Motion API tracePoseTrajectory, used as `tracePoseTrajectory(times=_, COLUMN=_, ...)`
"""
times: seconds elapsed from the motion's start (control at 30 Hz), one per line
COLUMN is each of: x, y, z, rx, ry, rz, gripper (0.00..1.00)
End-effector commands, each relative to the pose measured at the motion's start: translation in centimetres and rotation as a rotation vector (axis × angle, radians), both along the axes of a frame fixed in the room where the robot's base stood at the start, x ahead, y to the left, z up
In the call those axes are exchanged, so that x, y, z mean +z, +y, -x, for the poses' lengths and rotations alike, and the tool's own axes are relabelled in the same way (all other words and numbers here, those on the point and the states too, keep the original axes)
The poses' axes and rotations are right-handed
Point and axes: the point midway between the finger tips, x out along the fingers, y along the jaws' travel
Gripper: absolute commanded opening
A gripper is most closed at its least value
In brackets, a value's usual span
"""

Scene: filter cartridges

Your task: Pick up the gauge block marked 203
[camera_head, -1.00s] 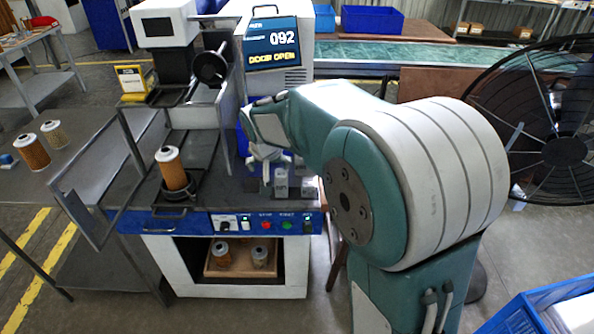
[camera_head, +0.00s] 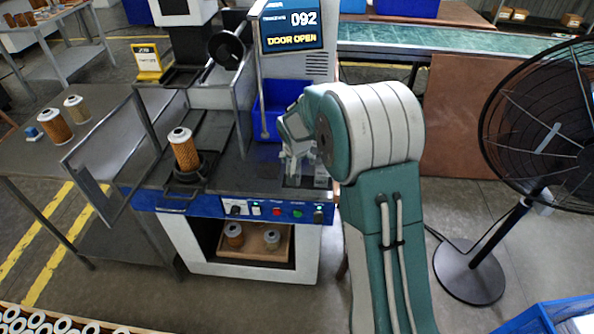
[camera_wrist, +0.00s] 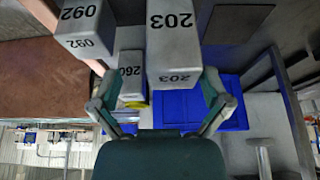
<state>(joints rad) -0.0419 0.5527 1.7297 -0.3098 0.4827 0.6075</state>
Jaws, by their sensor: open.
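The grey gauge block marked 203 (camera_wrist: 172,42) stands at the top middle of the wrist view, its label upside down. My gripper (camera_wrist: 161,77) is open and empty. Its fingertips show on either side of the 203 block in the picture; I cannot tell how far apart in depth they are. A smaller-looking block marked 260 (camera_wrist: 131,78) shows between the left finger and the 203 block. A block marked 092 (camera_wrist: 80,30) is at the upper left. In the head view, my gripper (camera_head: 297,168) is low over the machine's right end, partly hiding the blocks, whose marks are unreadable there.
A blue bin (camera_head: 272,108) stands behind the blocks; it also shows in the wrist view (camera_wrist: 190,112). An orange filter cartridge (camera_head: 185,150) sits in a dark holder on the left of the machine. A fan (camera_head: 553,140) stands at right.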

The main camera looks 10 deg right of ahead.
Motion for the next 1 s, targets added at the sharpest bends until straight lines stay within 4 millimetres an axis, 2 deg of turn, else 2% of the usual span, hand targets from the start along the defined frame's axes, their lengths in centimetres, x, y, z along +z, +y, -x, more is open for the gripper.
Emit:
tracePoseTrajectory(times=0.03, x=-0.8, y=0.2, z=-0.3, rx=0.003, ry=0.003, rz=0.003, gripper=0.97)
tracePoseTrajectory(times=0.13, x=-1.6, y=0.2, z=-0.7, rx=0.003, ry=0.000, rz=0.004, gripper=0.97)
tracePoseTrajectory(times=0.4, x=-1.9, y=0.1, z=-0.8, rx=0.004, ry=-0.001, rz=0.002, gripper=0.97)
tracePoseTrajectory(times=0.47, x=-1.9, y=0.0, z=-0.8, rx=0.003, ry=-0.001, rz=0.001, gripper=0.70)
tracePoseTrajectory(times=0.5, x=-1.9, y=-0.1, z=-0.8, rx=0.003, ry=-0.001, rz=0.001, gripper=0.53)
tracePoseTrajectory(times=0.57, x=-1.9, y=-0.2, z=-0.8, rx=0.004, ry=-0.001, rz=0.000, gripper=0.26)
tracePoseTrajectory(times=0.6, x=-1.9, y=-0.2, z=-0.8, rx=0.003, ry=-0.001, rz=0.001, gripper=0.08)
tracePoseTrajectory(times=0.63, x=-1.9, y=-0.2, z=-0.8, rx=0.003, ry=0.000, rz=0.000, gripper=0.00)
tracePoseTrajectory(times=1.0, x=-1.7, y=0.1, z=-0.8, rx=0.004, ry=0.000, rz=0.002, gripper=0.00)
